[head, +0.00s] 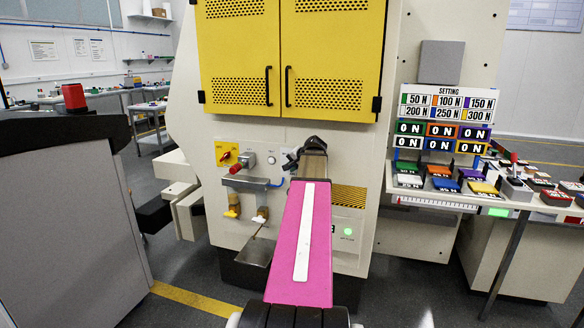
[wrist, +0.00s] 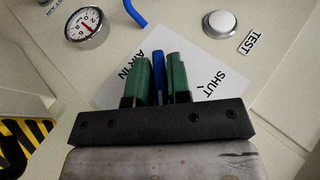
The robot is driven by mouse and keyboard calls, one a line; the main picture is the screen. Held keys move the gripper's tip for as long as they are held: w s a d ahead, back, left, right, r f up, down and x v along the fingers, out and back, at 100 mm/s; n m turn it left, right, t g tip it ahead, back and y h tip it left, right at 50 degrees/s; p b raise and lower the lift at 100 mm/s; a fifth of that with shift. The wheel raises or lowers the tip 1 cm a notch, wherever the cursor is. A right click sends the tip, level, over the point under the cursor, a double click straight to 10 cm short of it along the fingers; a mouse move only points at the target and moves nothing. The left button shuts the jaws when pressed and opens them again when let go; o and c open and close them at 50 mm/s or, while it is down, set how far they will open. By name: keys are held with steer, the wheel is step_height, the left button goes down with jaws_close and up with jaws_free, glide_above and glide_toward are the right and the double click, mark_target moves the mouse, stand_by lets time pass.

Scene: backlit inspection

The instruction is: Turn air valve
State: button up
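The air valve shows in the wrist view as a narrow blue handle (wrist: 158,76) in front of a white label reading "AIR IN" and "SHUT" (wrist: 208,85). My gripper (wrist: 160,78) has its two green fingers on either side of this handle. The fingers are very close to it; whether both touch it is too dark and small to tell. In the head view my gripper (head: 290,160) is a dark shape at the machine's front panel, at the end of my pink arm. There the valve is hidden behind the gripper and wrist.
A pressure gauge (wrist: 87,25), a blue hose (wrist: 135,12) and a round button (wrist: 220,24) marked TEST surround the valve. A red knob (head: 247,160) and a yellow-red switch (head: 227,153) sit left of my gripper.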

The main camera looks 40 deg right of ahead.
jaws_close()
steer(key=shift+g, duration=0.3)
steer(key=g+h, duration=0.2)
steer(key=shift+n+g, duration=0.4)
steer(key=n+g+h, duration=0.1)
steer(key=g+h, duration=0.1)
steer(key=g, duration=0.1)
steer(key=shift+g+h, duration=0.3)
steer(key=shift+h, duration=0.1)
steer(key=n+g+h, duration=0.1)
steer(key=g+h, duration=0.2)
steer(key=shift+g, duration=0.4)
steer(key=shift+s+n+g+h, duration=0.1)
steer(key=shift+n+g+h, duration=0.3)
steer(key=shift+g+h, duration=0.9)
